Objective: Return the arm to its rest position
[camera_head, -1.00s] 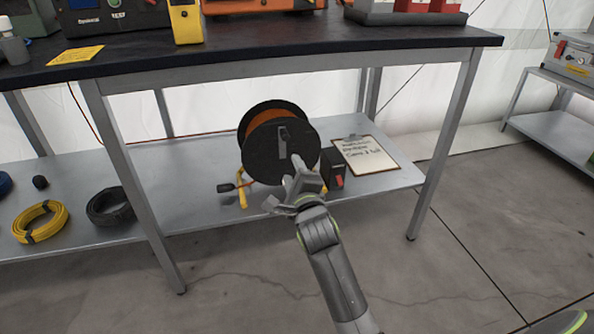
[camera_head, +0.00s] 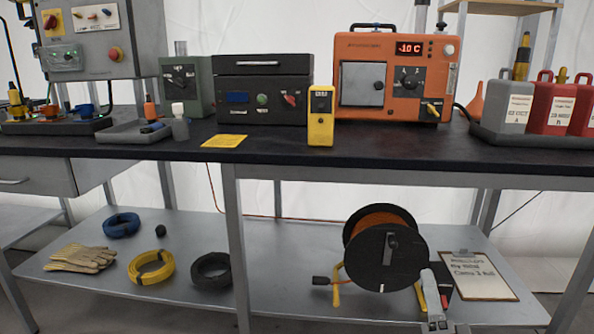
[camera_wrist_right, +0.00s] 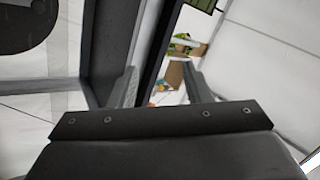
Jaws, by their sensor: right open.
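My right gripper (camera_head: 434,290) shows at the lower edge of the head view, in front of the lower shelf, just right of the cable reel (camera_head: 383,258). Its arm is mostly below the picture. In the right wrist view the two fingers (camera_wrist_right: 158,72) stand wide apart with nothing held between them. Part of a dark round disc (camera_wrist_right: 22,22) shows at the upper left there. My left gripper is not in view.
A black-topped workbench (camera_head: 290,158) carries an orange instrument (camera_head: 392,112), a dark case (camera_head: 262,65) and a yellow meter (camera_head: 320,117). Its lower shelf (camera_head: 290,290) holds gloves (camera_head: 83,259), cable coils (camera_head: 152,268) and a clipboard (camera_head: 487,276).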

